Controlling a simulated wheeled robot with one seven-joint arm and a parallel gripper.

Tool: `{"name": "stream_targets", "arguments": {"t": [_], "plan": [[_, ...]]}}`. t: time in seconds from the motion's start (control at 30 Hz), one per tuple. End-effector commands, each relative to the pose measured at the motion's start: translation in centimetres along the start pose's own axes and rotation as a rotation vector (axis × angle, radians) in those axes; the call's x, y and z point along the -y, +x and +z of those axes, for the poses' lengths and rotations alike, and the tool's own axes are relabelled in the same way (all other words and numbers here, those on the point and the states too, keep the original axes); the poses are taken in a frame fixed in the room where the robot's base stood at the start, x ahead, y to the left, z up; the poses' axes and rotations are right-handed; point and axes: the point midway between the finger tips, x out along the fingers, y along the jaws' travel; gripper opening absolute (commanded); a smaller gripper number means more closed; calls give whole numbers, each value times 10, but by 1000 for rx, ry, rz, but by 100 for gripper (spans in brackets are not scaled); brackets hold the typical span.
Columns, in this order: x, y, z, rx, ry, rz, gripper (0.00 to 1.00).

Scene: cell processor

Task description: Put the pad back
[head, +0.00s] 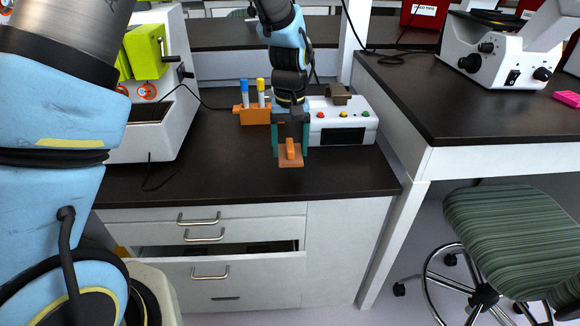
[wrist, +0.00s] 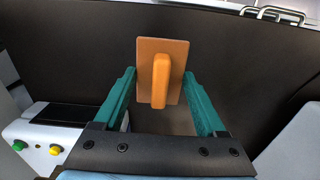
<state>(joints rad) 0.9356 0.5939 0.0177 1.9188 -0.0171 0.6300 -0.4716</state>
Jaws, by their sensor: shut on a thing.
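The pad (head: 291,158) is a flat orange-brown plate with a brighter orange grip block standing on it. My gripper (head: 290,150) has its teal fingers on either side of the pad and is shut on it. In the wrist view the pad (wrist: 147,55) sits between the fingertips (wrist: 160,78), its block upright in the middle. The pad is over the dark bench near its front; its exact height above the top is hard to tell. The white cell processor (head: 345,136) with coloured buttons stands just behind and right of my gripper, a brown block on top.
An orange rack (head: 254,115) with blue- and yellow-capped tubes stands behind left of the gripper. A white machine with green parts (head: 148,58) is at the left. A drawer below (head: 215,248) is partly open. The bench top (head: 220,180) is clear around the pad. A striped stool (head: 505,232) stands right.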

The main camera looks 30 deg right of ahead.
Motion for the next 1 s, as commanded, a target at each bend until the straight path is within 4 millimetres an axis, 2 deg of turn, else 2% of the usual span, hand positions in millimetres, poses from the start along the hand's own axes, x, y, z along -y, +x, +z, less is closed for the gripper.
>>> {"name": "stream_targets", "arguments": {"t": [0.5,0.87,0.9,1.0], "plan": [[0,54,0,0,-2,0,0],[0,59,0,-1,-2,1,0],[0,58,0,-1,-2,1,78],[0,57,0,-1,-2,1,89]]}}
